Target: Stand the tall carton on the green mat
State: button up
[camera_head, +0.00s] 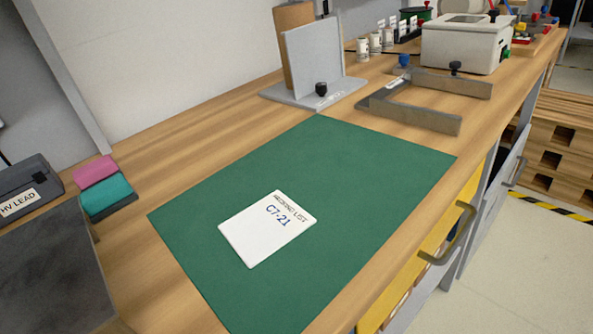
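The green mat (350,165) lies flat on the wooden bench top in the middle of the view. A white card (255,240) marked "C7-21" lies on its near part; the rest of the mat is bare. A tall brown upright thing (291,22) stands beyond the mat's far end, close to the wall. It may be the tall carton. Much of it is hidden behind a grey upright plate, so I cannot tell its full shape or whether it touches the plate. My gripper is not in view.
The grey plate (315,58) stands on a flat base with a black knob. A metal angle frame (430,115) lies right of it. A white instrument box (463,45) and small jars (375,42) are behind. Pink and teal blocks (95,172) lie left of the mat.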

aim_at(361, 158)
jog(key=u, duration=0.05)
jog(key=i, duration=0.9)
jog(key=z, duration=0.1)
